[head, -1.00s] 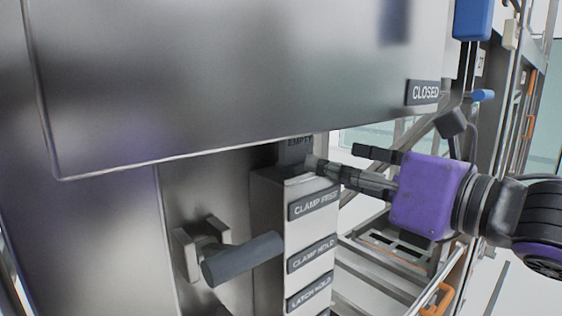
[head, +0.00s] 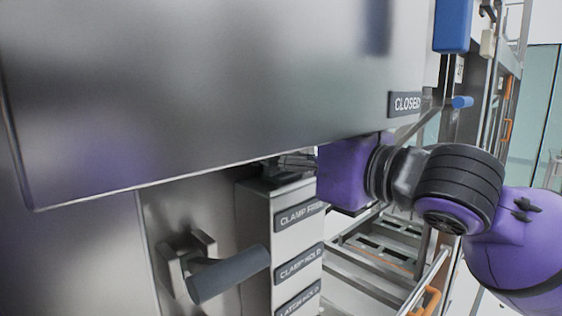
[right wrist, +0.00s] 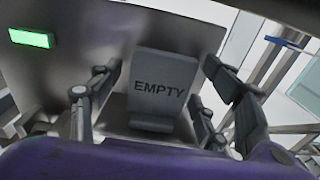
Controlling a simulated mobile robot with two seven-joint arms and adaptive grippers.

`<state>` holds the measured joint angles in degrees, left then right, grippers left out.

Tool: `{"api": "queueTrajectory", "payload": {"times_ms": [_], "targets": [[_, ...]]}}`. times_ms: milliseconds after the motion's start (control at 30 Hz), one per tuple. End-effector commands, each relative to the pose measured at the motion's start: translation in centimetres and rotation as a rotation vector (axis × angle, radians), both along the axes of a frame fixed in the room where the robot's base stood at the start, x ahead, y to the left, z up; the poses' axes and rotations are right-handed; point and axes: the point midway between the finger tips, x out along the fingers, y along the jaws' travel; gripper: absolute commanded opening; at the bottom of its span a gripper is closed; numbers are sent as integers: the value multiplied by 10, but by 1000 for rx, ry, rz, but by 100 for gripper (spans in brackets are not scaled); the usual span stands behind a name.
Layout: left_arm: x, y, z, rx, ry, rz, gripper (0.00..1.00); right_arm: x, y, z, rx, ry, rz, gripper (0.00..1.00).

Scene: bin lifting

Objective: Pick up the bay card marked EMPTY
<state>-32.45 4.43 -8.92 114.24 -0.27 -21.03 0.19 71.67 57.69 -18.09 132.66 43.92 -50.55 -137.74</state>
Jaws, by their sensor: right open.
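The bay card marked EMPTY (right wrist: 160,92) is a grey upright plate in the middle of the right wrist view. My right gripper (right wrist: 160,68) is open, with its fingers on both sides of the card. I cannot tell whether a finger touches it. In the head view my right gripper (head: 290,163) reaches in from the right, its dark fingers just under the big metal panel and above the label box. The card cannot be made out there behind the gripper and panel. My left gripper is not in view.
Below are a box with CLAMP FREE (head: 299,216) and other labels, and a grey handle (head: 228,276). A green light (right wrist: 31,38) shows in the wrist view.

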Motion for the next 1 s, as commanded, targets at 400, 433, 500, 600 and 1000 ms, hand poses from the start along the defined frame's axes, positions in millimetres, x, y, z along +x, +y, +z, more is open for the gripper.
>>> {"api": "queueTrajectory", "payload": {"times_ms": [400,433,500,600,1000], "targets": [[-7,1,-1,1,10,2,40,2,2,0,0,0,-1,51],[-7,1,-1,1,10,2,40,2,2,0,0,0,-1,47],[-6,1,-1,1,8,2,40,2,1,0,0,0,-1,38],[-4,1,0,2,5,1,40,2,1,0,0,0,-1,24],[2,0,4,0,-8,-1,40,2,1,6,-1,-4,-1,20]]}}
